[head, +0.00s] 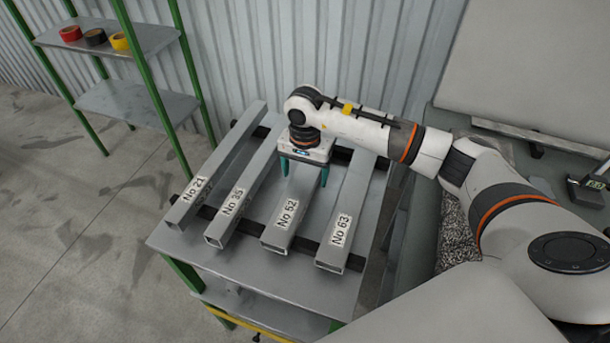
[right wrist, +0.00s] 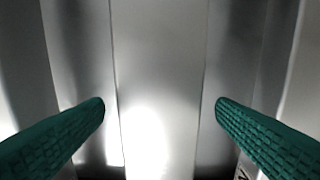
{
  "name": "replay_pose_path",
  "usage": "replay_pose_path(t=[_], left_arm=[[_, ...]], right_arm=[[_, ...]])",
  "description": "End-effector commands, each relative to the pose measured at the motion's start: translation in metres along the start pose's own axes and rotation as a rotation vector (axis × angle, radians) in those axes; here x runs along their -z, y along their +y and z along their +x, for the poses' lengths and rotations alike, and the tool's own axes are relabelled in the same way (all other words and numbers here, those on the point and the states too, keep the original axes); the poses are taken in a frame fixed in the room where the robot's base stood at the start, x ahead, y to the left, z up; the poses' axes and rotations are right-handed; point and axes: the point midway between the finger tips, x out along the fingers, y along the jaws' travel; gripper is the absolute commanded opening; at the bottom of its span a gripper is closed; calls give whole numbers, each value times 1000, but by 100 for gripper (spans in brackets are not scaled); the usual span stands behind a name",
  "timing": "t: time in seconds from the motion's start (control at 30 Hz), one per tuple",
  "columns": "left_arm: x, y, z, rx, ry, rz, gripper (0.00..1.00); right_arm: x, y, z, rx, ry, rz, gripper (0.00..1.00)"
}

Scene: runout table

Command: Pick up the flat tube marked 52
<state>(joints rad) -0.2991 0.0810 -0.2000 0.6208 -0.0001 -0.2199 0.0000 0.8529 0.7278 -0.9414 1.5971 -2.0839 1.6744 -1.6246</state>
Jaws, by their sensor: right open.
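The flat grey tube marked No 52 (head: 297,197) lies on dark cross bars, third from the left in a row of tubes. Its label faces up near its near end. My right gripper (head: 305,172) is over the far part of this tube, fingers pointing down, open and empty. In the right wrist view the tube (right wrist: 158,60) runs between the two green fingers (right wrist: 160,106), with a gap on each side. I cannot tell how far down the fingertips reach beside it. The tube's far end is hidden under the gripper. My left gripper is not in view.
Tubes No 35 (head: 246,186) and No 21 (head: 214,170) lie to the left, No 63 (head: 347,210) close on the right. The grey table (head: 190,248) has bare room at its front left. A green-framed shelf (head: 130,38) with tape rolls stands at the back left.

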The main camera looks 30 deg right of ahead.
Motion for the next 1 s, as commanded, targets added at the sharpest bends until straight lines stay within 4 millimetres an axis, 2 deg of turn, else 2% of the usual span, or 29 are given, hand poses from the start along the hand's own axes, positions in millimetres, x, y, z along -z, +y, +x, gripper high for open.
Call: replay_pose_path(t=[0.27,0.6,0.67,0.9,1.0], left_arm=[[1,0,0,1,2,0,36],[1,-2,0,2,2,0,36],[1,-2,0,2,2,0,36],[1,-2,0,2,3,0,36],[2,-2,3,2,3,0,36]], right_arm=[[0,0,4,-2,-1,-1,78],[0,0,3,-1,-1,-1,23],[0,0,3,-1,-1,-1,14],[-1,1,1,-4,-2,0,14],[-1,1,-7,-6,-4,-1,14]])
